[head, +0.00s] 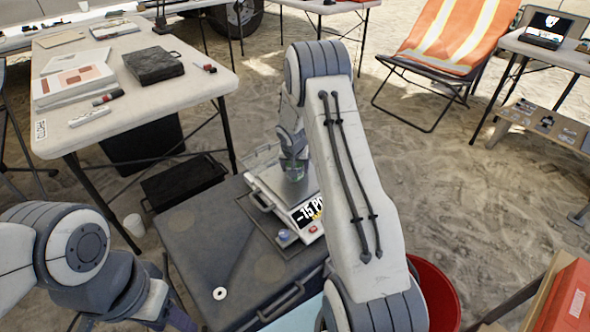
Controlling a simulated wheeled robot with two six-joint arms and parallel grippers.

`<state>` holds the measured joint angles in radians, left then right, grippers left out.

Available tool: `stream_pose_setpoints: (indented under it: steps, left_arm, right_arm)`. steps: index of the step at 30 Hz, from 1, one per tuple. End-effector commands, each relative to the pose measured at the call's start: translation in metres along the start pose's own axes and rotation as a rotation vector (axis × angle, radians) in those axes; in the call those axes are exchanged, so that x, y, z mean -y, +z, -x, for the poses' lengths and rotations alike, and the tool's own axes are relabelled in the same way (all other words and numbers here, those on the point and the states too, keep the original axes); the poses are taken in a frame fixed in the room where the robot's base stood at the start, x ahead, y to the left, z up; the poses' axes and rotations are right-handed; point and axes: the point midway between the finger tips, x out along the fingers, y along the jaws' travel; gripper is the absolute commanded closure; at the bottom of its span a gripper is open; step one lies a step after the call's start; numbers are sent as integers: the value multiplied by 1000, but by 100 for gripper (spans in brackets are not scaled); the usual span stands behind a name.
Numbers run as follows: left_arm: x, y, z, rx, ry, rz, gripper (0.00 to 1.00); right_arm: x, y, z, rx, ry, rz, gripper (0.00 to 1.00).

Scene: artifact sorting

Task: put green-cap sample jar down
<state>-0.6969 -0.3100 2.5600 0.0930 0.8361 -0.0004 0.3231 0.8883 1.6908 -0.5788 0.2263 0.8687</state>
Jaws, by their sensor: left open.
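The green-cap sample jar (295,172) is small and dark with a touch of green, at the white scale (275,190) in the middle of the head view. My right gripper (293,156) is right over the jar, partly behind my own arm. Its fingers are too small and hidden to show whether they grip the jar, and I cannot tell whether the jar's base touches the scale plate. My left gripper (165,317) is at the bottom left, open, away from the jar and cut by the frame's edge.
The scale stands on a dark grey case (195,250) with free room on its left. A white roll (220,293) lies near the front. A folding table (180,95) with a black box (153,65) is at upper left. A red bucket (437,290) is to the right.

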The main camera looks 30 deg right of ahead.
Motion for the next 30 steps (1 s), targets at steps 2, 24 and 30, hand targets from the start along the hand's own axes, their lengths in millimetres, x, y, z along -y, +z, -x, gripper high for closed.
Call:
stream_pose_setpoints:
  steps: [2,24,30]
  left_arm:
    - [0,0,1,0,0,0,50]
    - [0,0,4,0,0,0,50]
    - [-1,-1,13,0,0,0,50]
  right_arm:
    - [0,-2,2,-3,-1,-1,85]
    - [0,-3,14,-4,-2,0,0]
    - [1,-3,58,-5,-3,1,0]
